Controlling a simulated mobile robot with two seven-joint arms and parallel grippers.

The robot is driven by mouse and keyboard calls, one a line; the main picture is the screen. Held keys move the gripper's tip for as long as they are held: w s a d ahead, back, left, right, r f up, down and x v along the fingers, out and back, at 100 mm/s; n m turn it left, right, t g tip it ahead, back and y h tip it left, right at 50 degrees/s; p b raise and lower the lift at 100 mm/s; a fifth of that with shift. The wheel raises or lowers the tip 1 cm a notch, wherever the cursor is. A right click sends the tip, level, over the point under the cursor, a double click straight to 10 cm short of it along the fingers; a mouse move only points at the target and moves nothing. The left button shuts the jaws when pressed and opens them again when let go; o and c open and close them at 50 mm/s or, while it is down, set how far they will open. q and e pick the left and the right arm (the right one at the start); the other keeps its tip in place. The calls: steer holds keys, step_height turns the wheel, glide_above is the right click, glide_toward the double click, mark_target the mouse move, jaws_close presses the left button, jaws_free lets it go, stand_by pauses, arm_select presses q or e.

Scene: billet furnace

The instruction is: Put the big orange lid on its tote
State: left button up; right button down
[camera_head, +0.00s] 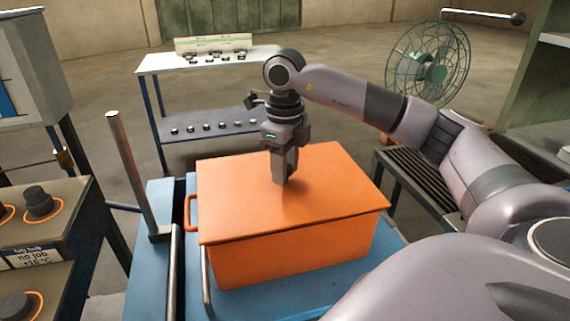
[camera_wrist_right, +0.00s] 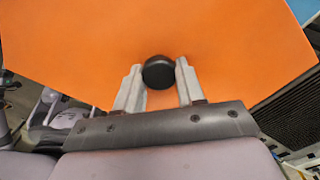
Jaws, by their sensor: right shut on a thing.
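The big orange lid (camera_head: 335,180) lies flat over the top of the orange tote (camera_head: 290,257), its edges roughly in line with the walls. No clear gap shows along the front; the far edges are hidden. The tote has a side handle (camera_head: 188,212) at its left. My right gripper (camera_head: 286,181) points straight down at the lid's middle. In the right wrist view its fingers are shut on the lid's black knob (camera_wrist_right: 158,72). My left gripper is not in view.
The tote stands on a blue cart top (camera_head: 330,283) with an upright metal post (camera_head: 130,170) at its left. A control panel (camera_head: 40,203) stands left, a white-topped shelf table (camera_head: 210,60) behind, and a green fan (camera_head: 428,62) at back right.

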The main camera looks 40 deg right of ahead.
steer(key=shift+f, duration=0.2)
stand_by(0.4)
steer(key=c, duration=0.6)
jaws_free()
steer(key=shift+r, duration=3.55)
